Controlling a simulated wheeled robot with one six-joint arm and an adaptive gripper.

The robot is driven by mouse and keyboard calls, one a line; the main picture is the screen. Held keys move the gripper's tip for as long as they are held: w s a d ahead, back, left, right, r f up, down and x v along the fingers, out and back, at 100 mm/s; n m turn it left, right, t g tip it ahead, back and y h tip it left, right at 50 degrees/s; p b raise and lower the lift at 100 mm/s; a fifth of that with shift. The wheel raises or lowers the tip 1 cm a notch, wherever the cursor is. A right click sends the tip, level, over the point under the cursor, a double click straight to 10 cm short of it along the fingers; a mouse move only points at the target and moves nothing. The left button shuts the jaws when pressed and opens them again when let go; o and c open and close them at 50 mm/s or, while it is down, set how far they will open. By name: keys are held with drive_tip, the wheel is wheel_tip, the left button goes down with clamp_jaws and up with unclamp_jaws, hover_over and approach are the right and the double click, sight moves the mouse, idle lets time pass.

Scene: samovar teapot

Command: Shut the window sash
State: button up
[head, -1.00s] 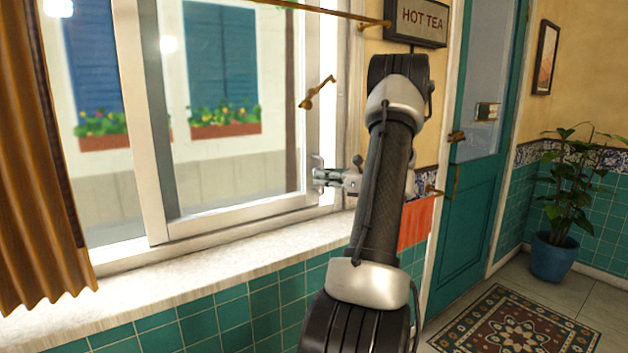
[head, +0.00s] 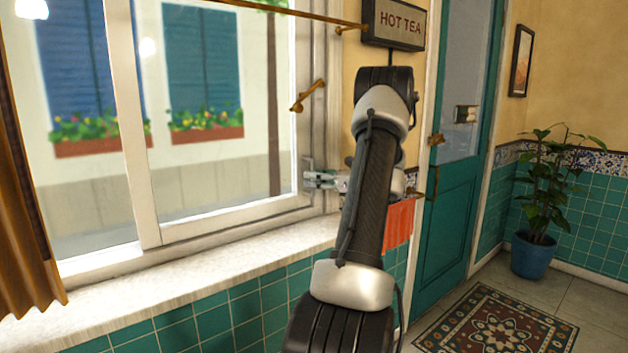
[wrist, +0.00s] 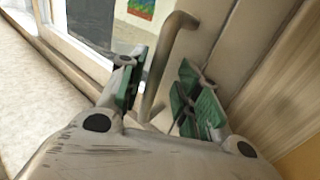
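The window sash (head: 127,120) is a white-framed glazed panel, in the right part of the window opening. Its right edge is close to the right side of the window frame; I cannot tell whether a thin gap is left. A brass lever (head: 308,95) shows high on its right side. My gripper (head: 322,180) is low at the sash's right edge. In the wrist view, a metal bar handle (wrist: 166,62) stands between my gripper's green-padded fingers (wrist: 158,98). The fingers are apart, with space beside the bar, so the gripper is open around it.
The pale window sill (head: 200,285) runs below the window. A brown curtain (head: 25,200) hangs at the left. Right of my arm are a red cloth (head: 398,225), a teal door (head: 450,220) and a potted plant (head: 535,220). A patterned rug (head: 495,325) lies on the floor.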

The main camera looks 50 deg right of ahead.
drive_tip(key=shift+s, duration=0.1)
drive_tip(key=v, duration=1.1)
drive_tip(key=shift+s+d, duration=0.15)
drive_tip(key=shift+s, duration=0.2)
